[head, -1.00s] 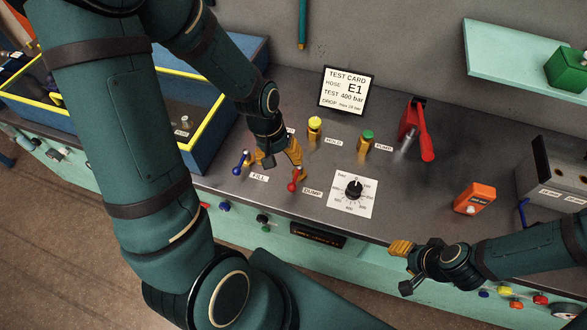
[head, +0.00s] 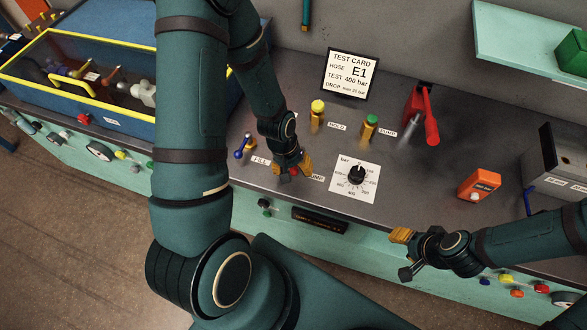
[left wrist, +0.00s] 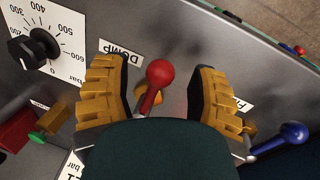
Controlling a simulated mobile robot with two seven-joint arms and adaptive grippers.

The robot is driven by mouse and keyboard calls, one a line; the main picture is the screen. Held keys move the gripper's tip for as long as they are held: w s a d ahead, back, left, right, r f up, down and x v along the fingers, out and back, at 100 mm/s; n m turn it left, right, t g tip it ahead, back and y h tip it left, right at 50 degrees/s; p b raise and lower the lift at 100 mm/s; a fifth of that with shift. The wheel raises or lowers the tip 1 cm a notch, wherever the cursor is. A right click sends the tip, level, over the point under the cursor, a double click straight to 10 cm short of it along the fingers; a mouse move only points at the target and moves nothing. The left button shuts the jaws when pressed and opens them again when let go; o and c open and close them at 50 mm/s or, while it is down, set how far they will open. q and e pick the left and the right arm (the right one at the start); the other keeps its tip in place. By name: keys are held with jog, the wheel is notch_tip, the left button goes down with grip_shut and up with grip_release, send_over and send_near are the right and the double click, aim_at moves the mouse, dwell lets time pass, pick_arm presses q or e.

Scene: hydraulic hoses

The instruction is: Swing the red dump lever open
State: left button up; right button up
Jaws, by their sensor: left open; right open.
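The red dump lever (left wrist: 158,76) shows in the left wrist view, its round red knob standing between my left gripper's yellow fingers. My left gripper (left wrist: 156,92) is open around the lever, with a gap on both sides of the knob. In the head view my left gripper (head: 292,167) is over the lever and hides most of it; a bit of red shows between the fingers. The DUMP label (left wrist: 121,50) is beside one finger. My right gripper (head: 402,255) is open and empty at the bench's front edge.
The blue fill lever (head: 243,146) stands just left of my left gripper. The pressure dial (head: 356,178) is to its right. Yellow hold (head: 317,115) and green pump (head: 368,127) valves stand behind. A red-handled pump (head: 431,125) and an orange box (head: 479,186) are further right.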

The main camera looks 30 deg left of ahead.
pick_arm(q)
jog(key=shift+f, duration=0.25)
grip_shut()
jog(key=shift+w+d, duration=0.1)
dwell(0.3)
